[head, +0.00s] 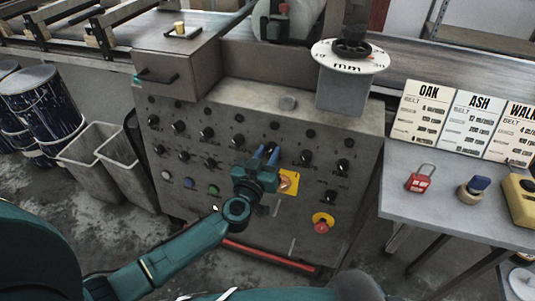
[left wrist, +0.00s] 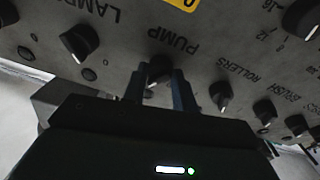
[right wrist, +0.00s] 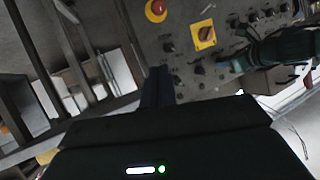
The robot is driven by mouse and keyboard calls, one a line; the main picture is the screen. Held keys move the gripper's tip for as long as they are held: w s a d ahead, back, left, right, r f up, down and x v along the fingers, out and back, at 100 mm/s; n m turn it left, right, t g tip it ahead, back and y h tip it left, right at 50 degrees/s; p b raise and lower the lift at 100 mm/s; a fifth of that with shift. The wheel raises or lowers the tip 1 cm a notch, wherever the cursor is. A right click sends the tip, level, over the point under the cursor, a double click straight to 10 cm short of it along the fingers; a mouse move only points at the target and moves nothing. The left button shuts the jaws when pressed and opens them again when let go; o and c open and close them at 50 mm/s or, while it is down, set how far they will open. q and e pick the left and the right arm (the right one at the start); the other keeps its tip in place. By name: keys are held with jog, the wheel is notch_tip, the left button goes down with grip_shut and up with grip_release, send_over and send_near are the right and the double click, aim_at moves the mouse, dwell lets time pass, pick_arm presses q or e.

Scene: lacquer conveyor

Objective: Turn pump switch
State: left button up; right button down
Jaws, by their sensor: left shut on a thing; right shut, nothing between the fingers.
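The control panel (head: 245,105) is a grey metal cabinet face with rows of black knobs. In the left wrist view the pump switch (left wrist: 158,68), a dark knob beside the upside-down label PUMP, sits between the two fingers of my left gripper (left wrist: 160,88). The fingers are shut on it and hide part of it. In the head view my left gripper (head: 267,155) reaches the panel's middle, left of a yellow plate, and covers the knob there. My right gripper (right wrist: 158,85) is shut and empty, apart from the panel, in the right wrist view.
Neighbouring knobs, including the lamps knob (left wrist: 79,42) and the rollers knob (left wrist: 221,95), stand close to my left fingers. A red emergency button (head: 321,226) sits lower right on the panel. A side table (head: 440,215) holds a red padlock (head: 421,180).

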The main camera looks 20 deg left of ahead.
pick_arm(q)
jog(key=shift+n, duration=0.4)
pick_arm(e)
jog(key=shift+r, duration=0.1)
pick_arm(q)
jog(key=shift+n+y+p, duration=0.3)
jog(key=shift+n+p, duration=0.5)
jog(key=shift+n, duration=0.2)
jog(key=n+y+p, duration=0.1)
jog(key=n+p, duration=0.1)
jog(key=n, duration=0.3)
jog(key=shift+d, duration=0.15)
jog(key=n, duration=0.3)
jog(key=shift+y+p, duration=0.35)
jog(key=shift+y, duration=0.05)
jog(key=shift+n+g, duration=0.3)
jog(key=shift+n, duration=0.7)
jog(key=shift+n+y+p, duration=0.3)
jog(key=shift+n+p, duration=0.05)
jog(key=shift+n, duration=0.05)
pick_arm(e)
jog(key=shift+s+d+r+n, duration=0.1)
jog(key=shift+r+n, duration=0.15)
jog(key=shift+r, duration=0.35)
jog(key=shift+s+d+r+n, duration=0.1)
jog(key=shift+r+n, duration=0.15)
jog(key=shift+r, duration=0.45)
